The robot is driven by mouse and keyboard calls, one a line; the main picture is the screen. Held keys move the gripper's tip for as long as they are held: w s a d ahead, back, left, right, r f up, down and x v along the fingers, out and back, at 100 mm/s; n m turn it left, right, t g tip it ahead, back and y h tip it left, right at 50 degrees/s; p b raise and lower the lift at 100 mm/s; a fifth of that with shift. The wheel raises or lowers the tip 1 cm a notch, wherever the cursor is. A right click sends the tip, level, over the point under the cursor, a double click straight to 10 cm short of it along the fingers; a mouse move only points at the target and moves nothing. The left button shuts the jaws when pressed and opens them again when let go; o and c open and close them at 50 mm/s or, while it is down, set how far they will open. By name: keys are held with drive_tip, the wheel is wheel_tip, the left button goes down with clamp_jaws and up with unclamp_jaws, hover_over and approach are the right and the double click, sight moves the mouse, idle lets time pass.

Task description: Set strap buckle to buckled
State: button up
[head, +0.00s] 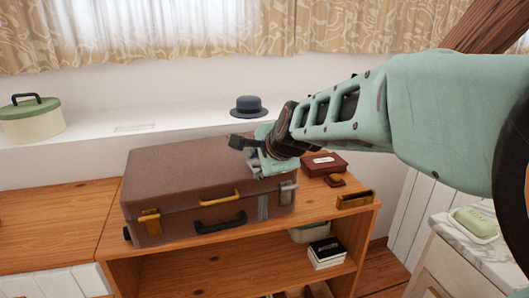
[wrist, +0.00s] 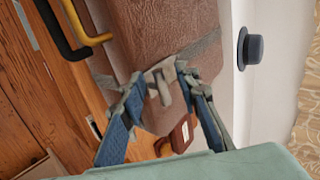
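A brown suitcase (head: 175,172) lies closed on a wooden shelf unit. A grey strap (head: 263,207) runs down its front near the right end; the strap also shows in the wrist view (wrist: 203,45). A pale metal strap buckle (wrist: 163,84) with a prong-like piece sits on it in the wrist view. My gripper (head: 262,162) is over the suitcase's right end and partly covers that area in the head view. In the wrist view its blue-padded fingers (wrist: 156,76) are apart, one on each side of the buckle. I cannot tell whether they touch it. How the prong sits is unclear.
A black handle (head: 220,217) and brass latch (head: 149,221) are on the suitcase front. A dark red box (head: 324,164) and brass holder (head: 355,199) lie to its right.

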drive_tip(key=shift+o, duration=0.8)
drive_tip(key=shift+d, duration=0.15)
drive_tip(key=shift+p, duration=0.3)
